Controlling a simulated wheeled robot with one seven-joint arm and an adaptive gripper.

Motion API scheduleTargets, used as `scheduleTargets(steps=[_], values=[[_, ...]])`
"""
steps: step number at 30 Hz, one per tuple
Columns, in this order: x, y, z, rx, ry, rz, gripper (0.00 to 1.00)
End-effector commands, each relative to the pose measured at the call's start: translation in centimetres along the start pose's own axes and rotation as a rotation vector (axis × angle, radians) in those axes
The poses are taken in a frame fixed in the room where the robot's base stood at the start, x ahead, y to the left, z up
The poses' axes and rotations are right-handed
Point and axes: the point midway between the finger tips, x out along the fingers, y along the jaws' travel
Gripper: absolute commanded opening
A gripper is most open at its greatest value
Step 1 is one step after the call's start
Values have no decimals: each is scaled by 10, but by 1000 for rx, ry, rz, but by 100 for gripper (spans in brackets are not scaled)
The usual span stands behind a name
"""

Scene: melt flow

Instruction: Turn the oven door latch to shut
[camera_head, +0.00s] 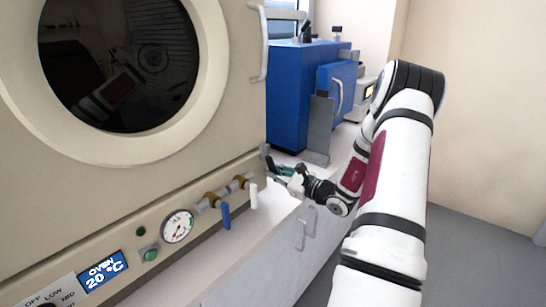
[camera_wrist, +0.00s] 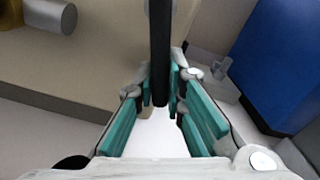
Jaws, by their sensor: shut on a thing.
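The oven (camera_head: 150,170) fills the left of the head view, with a round dark window in its door. The latch is a dark bar (camera_head: 267,158) at the oven's lower right edge. In the wrist view the latch (camera_wrist: 160,45) runs down from the top edge and ends between the teal finger pads. My gripper (camera_head: 282,172) is shut on the latch from the right; it also shows in the wrist view (camera_wrist: 161,92). The fingers partly hide the latch's lower end.
Below the door are a blue valve lever (camera_head: 225,216), a white valve lever (camera_head: 253,196), a gauge (camera_head: 177,226) and an oven display (camera_head: 103,270). A blue machine (camera_head: 292,95) stands on the white counter behind my gripper. Open floor lies at the right.

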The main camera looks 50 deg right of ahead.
Motion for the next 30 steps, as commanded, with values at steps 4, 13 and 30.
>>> scheduleTargets(steps=[4, 13, 30], values=[[0, 2, 0, 25, 0, 2, 0], [-1, 6, 2, 85, 0, 4, 0], [0, 16, 3, 275, -1, 2, 35]])
